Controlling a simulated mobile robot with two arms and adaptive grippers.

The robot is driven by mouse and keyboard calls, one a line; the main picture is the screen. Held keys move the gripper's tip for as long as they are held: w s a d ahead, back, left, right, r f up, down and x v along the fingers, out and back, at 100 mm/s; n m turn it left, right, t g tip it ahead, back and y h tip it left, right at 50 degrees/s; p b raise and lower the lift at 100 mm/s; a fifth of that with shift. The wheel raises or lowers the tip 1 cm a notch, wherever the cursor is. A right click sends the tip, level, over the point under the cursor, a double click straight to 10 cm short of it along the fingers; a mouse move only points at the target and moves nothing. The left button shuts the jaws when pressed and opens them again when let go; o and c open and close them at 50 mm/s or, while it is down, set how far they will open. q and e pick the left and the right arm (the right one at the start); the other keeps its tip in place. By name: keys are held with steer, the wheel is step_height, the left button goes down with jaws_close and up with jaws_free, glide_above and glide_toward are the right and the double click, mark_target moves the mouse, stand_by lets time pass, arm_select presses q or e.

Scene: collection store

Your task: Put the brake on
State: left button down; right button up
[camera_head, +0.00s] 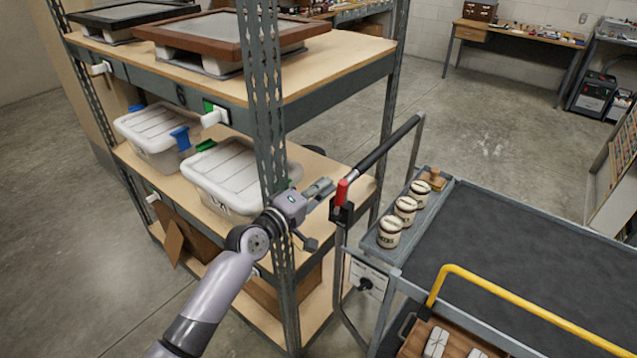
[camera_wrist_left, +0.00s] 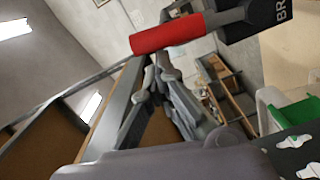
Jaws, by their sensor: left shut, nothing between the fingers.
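The brake lever has a red handle (camera_head: 341,192) that stands nearly upright from a black bracket (camera_head: 341,213) on the trolley's handle post. In the left wrist view the red handle (camera_wrist_left: 166,34) lies across the top, and the black block (camera_wrist_left: 268,14) beside it shows the letters "BR". My left gripper (camera_head: 328,187) is shut and empty, just left of the red handle. In the wrist view its fingers (camera_wrist_left: 165,72) point at the handle from below; I cannot tell whether they touch it. My right gripper is not in view.
The grey trolley (camera_head: 530,230) carries several lidded jars (camera_head: 405,209) in a side tray. A yellow rail (camera_head: 520,308) and a wooden box are at its near end. A metal shelf post (camera_head: 268,110) stands close to my left wrist, with white bins (camera_head: 238,178) behind it.

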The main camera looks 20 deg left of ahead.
mark_target(342, 197)
arm_select(q)
steer(key=d+m+p, duration=0.1)
steer(key=s+d+m+p, duration=0.1)
steer(key=d+m, duration=0.3)
steer(key=shift+s+f+p, duration=0.15)
steer(key=shift+s+p, duration=0.25)
steer(key=shift+s+d+f+m+y+p, duration=0.15)
steer(key=shift+d+f+m, duration=0.1)
steer(key=shift+d+m, duration=0.3)
steer(key=shift+s+d+f+m+y+p, duration=0.1)
steer(key=shift+s+d+f+m+p, duration=0.15)
steer(key=shift+m, duration=0.4)
steer(key=shift+s+d+f+m+y+p, duration=0.1)
steer(key=shift+d+f+m, duration=0.2)
steer(key=shift+d+m, duration=0.25)
